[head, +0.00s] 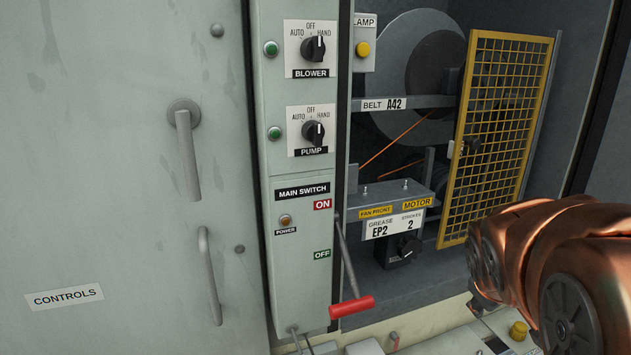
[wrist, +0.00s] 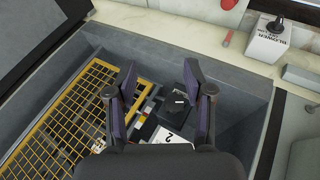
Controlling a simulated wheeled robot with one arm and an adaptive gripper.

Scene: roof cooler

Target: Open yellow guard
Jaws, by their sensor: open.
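The yellow guard (head: 492,128) is a mesh panel in a yellow frame at the right of the belt compartment in the head view. It stands at an angle, its left edge seeming nearer me, with the pulley and belt exposed to its left. In the wrist view the guard (wrist: 72,112) lies to the left of my gripper (wrist: 160,66). My gripper is open and empty, its fingers apart. In the head view my copper arm enters from the right; the gripper itself is out of sight.
A pale door (head: 110,150) fills the left.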

